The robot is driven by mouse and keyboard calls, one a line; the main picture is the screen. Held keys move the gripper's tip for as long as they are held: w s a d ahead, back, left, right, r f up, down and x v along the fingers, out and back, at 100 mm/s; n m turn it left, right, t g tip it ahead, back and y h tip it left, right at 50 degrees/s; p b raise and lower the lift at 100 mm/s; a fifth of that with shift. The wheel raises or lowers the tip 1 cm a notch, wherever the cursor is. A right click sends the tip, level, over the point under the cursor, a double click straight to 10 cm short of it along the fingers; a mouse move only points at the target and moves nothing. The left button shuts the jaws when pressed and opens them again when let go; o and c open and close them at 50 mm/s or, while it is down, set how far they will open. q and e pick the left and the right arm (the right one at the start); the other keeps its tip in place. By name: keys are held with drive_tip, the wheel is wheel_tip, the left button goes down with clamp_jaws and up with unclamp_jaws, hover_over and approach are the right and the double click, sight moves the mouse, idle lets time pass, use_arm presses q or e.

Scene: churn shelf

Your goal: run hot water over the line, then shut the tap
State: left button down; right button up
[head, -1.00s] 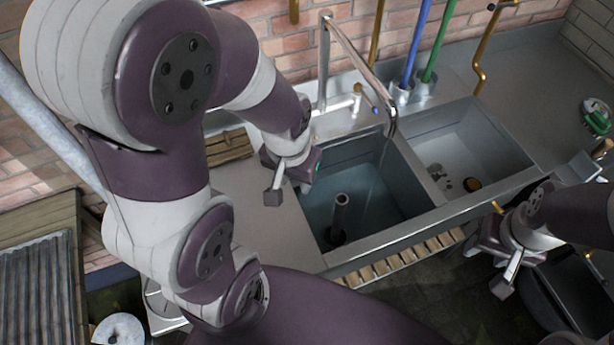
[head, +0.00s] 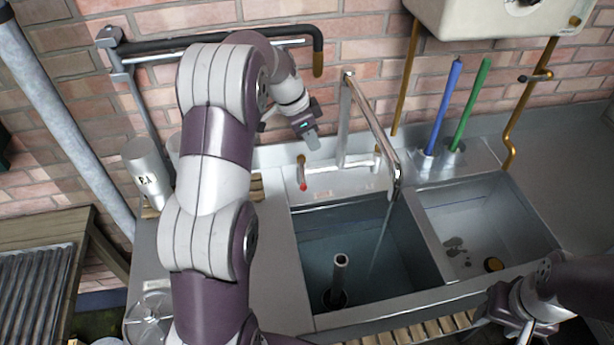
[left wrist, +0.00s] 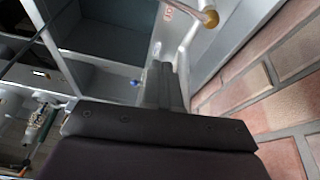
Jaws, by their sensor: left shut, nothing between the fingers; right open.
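The metal tap (head: 385,150) arches over the left sink basin (head: 400,285). A thin stream of water (head: 381,240) falls from its spout into that basin. A red-tipped tap lever (head: 302,172) stands left of the spout's post, pointing down. My left gripper (head: 312,140) is shut and empty, above and slightly right of this lever, apparently apart from it. In the left wrist view its fingers (left wrist: 166,85) are together, near a brass fitting (left wrist: 208,18) and a blue spot (left wrist: 135,84). My right gripper (head: 520,325) is open at the lower right. I cannot tell which thing is the line.
An upright pipe (head: 340,275) stands in the left basin. The right basin (head: 480,225) has dark marks and a brass drain. Blue (head: 445,105) and green (head: 470,105) handles stand behind it. A white box (head: 490,18) hangs on the brick wall. A metal canister (head: 146,170) is at left.

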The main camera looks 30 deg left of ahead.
sight(302, 172)
use_arm(q)
wheel_tip(302, 172, down, 10)
drive_tip(key=s+m+p, duration=0.1)
drive_tip(key=m+p, duration=0.1)
drive_tip(key=p, duration=0.1)
drive_tip(key=shift+s+a+r, duration=0.2)
drive_tip(key=shift+s, duration=0.05)
use_arm(e)
drive_tip(key=r, duration=0.3)
drive_tip(key=shift+s+a+r, duration=0.2)
drive_tip(key=shift+s+a, duration=0.1)
drive_tip(key=shift+s, duration=0.05)
